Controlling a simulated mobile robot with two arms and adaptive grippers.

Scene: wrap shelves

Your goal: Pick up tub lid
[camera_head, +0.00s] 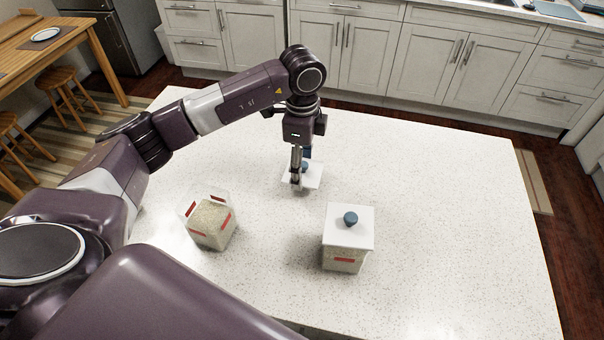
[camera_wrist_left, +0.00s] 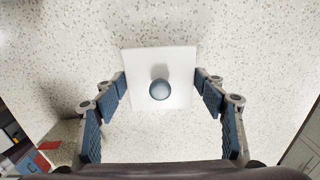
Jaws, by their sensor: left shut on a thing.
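The tub lid (camera_head: 314,178) is a white square plate with a blue round knob, on or just above the worktop; I cannot tell if it is raised. In the left wrist view the lid (camera_wrist_left: 160,62) lies between the fingertips. My left gripper (camera_head: 299,180) points down over it, its fingers shut on the lid's two opposite side edges; it also shows in the left wrist view (camera_wrist_left: 159,83). An uncovered clear tub (camera_head: 211,224) with pale grainy contents and red labels stands front left of the lid. My right gripper is not in view.
A second tub (camera_head: 344,261) stands at front right, covered by a white lid (camera_head: 340,236) with a blue knob. The speckled white worktop (camera_head: 450,210) is clear on the right. White cabinets (camera_head: 440,60) stand behind; a wooden table and stools are at far left.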

